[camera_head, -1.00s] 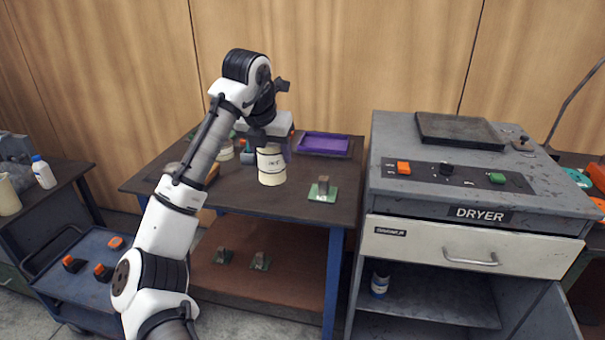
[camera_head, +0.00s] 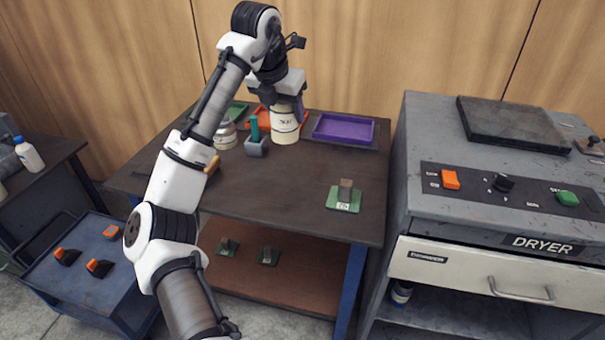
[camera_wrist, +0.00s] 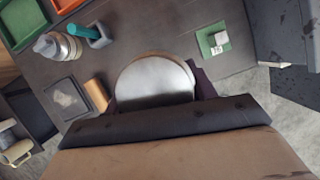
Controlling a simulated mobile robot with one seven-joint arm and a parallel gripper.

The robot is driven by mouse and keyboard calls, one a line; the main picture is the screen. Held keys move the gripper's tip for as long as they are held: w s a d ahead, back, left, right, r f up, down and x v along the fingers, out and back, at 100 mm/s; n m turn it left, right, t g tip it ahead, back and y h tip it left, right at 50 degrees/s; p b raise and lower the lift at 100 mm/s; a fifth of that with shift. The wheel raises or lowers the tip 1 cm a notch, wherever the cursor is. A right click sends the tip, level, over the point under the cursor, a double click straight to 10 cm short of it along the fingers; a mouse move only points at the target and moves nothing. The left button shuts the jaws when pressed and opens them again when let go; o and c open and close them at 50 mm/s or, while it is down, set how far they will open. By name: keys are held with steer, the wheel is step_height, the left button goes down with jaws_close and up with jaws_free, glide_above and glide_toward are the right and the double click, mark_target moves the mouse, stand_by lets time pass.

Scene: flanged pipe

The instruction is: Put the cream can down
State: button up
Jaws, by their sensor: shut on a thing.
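The cream can (camera_head: 285,126) is a cream cylinder with a dark printed label, upright below my gripper (camera_head: 282,101) in the head view. My gripper is shut on it near its top. In the wrist view the can's round metallic top (camera_wrist: 155,80) fills the middle, with dark finger parts at its sides. The can appears over the back part of the dark table (camera_head: 270,185), in front of the orange tray; I cannot tell whether its base touches the table.
A grey block with a teal handle (camera_head: 256,142) and a metal jar (camera_head: 225,133) stand left of the can. A purple tray (camera_head: 344,129) is right, an orange tray (camera_head: 262,117) behind. A green-based block (camera_head: 344,197) sits at front right. The table's middle is clear.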

step_height(320, 180, down, 18)
steer(key=p, duration=0.2)
steer(key=shift+p, duration=0.3)
steer(key=o, duration=1.2)
steer(key=shift+r, duration=0.15)
